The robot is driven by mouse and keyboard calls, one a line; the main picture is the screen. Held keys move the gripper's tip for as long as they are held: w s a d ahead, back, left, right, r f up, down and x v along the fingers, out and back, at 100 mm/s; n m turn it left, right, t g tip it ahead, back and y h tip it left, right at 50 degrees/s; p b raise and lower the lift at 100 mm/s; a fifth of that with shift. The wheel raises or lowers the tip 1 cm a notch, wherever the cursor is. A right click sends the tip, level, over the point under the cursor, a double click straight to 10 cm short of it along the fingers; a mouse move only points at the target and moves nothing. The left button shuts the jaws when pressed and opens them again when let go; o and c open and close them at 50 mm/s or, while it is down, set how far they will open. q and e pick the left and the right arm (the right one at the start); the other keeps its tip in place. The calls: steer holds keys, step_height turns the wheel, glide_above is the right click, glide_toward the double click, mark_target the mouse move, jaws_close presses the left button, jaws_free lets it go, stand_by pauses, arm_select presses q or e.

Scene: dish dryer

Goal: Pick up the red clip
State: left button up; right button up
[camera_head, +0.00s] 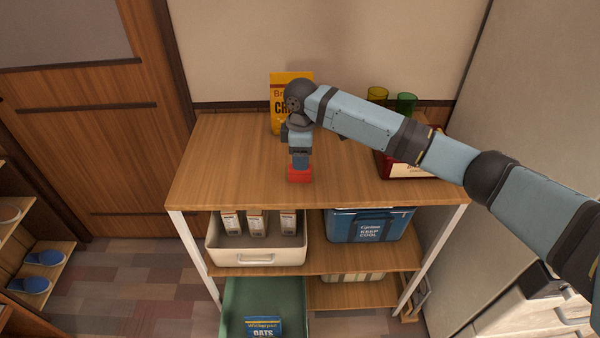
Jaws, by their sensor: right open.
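The red clip (299,175) sits on the wooden top of the shelf unit, near the middle of its front edge. My right gripper (301,163) points down directly above the clip, its fingertips at the clip's upper side. It is open. The fingertips are small here, and I cannot tell whether they touch the clip or reach around it. My left gripper is not in view.
Behind my wrist stands a yellow packet (279,83). A yellow glass (377,94), a green glass (405,103) and a red box (396,168) stand at the right, partly behind my arm. The tabletop's left side (225,160) is clear. Bins fill the lower shelves.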

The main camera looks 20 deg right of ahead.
mark_target(300, 172)
steer(key=shift+a+f, duration=0.15)
steer(key=shift+f, duration=2.95)
steer(key=c, duration=1)
